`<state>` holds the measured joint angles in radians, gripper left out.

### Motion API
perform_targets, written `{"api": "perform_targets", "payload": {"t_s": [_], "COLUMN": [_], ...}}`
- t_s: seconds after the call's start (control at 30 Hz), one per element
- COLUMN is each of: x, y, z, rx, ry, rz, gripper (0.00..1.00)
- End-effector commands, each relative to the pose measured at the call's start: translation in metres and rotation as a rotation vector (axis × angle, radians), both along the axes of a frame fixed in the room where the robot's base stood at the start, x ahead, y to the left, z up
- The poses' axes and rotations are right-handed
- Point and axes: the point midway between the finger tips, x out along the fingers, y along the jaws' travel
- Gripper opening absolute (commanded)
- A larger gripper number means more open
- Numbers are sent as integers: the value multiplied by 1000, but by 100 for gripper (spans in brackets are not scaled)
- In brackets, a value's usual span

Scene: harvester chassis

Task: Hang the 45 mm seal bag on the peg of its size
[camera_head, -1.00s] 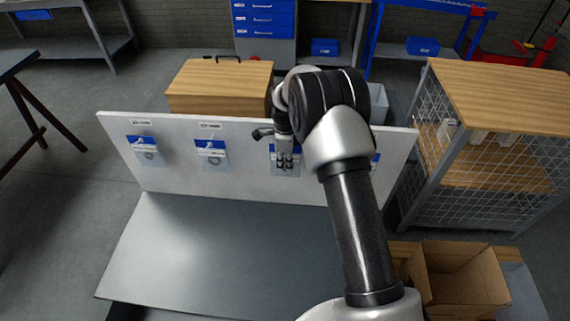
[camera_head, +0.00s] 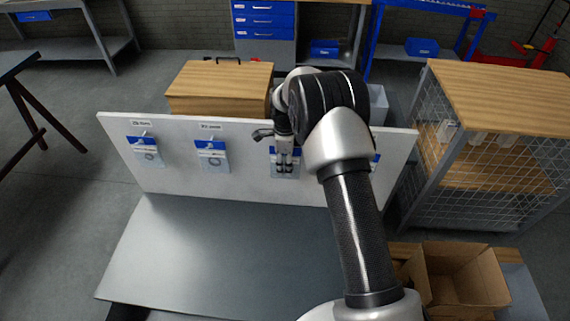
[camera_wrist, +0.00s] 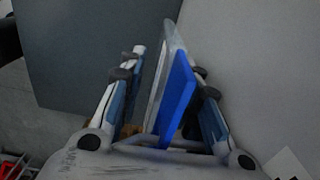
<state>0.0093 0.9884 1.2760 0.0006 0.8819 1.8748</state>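My gripper (camera_head: 284,171) is at the third bag position on the white board (camera_head: 240,182), with its fingers parted. A clear seal bag with a blue header (camera_wrist: 178,95) is between the fingers in the wrist view, edge-on, with gaps beside it; the same bag (camera_head: 297,170) shows partly behind the fingers in the head view. The peg above it and its label are hidden by my arm. Two bags with rings, the leftmost (camera_head: 147,158) and the second (camera_head: 212,160), hang on pegs under labels too blurred to read surely. A further bag (camera_head: 375,158) shows only its edge right of my arm.
A grey metal sheet (camera_head: 210,250) lies in front of the board. A wooden-topped box (camera_head: 220,85) stands behind it. A mesh-sided cabinet (camera_head: 500,90) stands at the right, and an open cardboard box (camera_head: 460,280) sits at the lower right.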

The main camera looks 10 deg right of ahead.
Motion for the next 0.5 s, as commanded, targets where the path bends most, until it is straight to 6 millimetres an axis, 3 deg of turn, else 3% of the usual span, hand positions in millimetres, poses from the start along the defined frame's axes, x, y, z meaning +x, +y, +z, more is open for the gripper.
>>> {"api": "perform_targets", "payload": {"t_s": [0.33,0.5], "x": [4,5], "y": [-4,-3], "z": [1,25], "rx": [-3,-4], "ry": [-13,-22], "rz": [-1,-1], "gripper": [34,34]}}
